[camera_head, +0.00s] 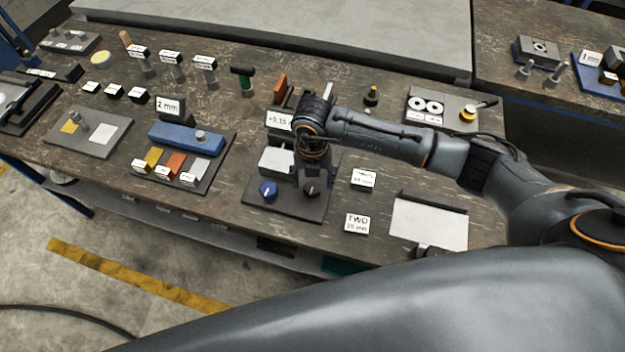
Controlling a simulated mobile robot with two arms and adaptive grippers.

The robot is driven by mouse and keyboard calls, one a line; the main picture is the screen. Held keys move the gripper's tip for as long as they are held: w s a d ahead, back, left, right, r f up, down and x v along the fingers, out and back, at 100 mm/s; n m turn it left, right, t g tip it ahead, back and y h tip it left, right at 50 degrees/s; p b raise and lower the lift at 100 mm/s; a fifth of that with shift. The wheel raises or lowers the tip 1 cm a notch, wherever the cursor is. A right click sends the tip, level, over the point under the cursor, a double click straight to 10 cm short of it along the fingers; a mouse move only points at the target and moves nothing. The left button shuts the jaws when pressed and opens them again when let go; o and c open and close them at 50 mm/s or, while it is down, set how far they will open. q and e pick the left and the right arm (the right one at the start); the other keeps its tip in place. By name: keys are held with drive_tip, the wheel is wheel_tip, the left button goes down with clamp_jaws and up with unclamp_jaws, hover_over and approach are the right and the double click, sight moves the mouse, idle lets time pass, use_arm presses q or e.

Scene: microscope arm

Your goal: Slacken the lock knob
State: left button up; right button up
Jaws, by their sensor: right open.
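A dark base plate (292,211) near the front edge of the bench carries a blue knob (268,190), a black knob (312,190) and a pale block (276,160). No readable label shows which knob is the lock knob. My right gripper (311,178) points down over the right side of this plate. It is open, with its fingers around or just above the black knob; contact cannot be told. The gripper and wrist hide part of the device behind, including part of a display (279,121). My left gripper is not in view.
Two labelled cards, one (364,179) and one reading "TWO" (357,223), lie right of the plate. A white sheet on a dark board (429,223) lies farther right. A blue block (185,138) and colour-sample tray stand left. Small tools stand behind.

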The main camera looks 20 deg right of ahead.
sight(312, 186)
drive_tip(key=shift+f, duration=1.4)
drive_tip(key=c, duration=1.1)
drive_tip(key=shift+c, duration=0.2)
drive_tip(key=shift+f+n+b, duration=0.15)
drive_tip(key=shift+n+b, duration=0.9)
drive_tip(key=shift+n, duration=0.15)
drive_tip(key=n+b, duration=1.1)
drive_tip(key=b, duration=0.1)
drive_tip(key=shift+r+n+b, duration=0.2)
drive_tip(key=shift+n+b, duration=0.9)
drive_tip(key=shift+n, duration=0.1)
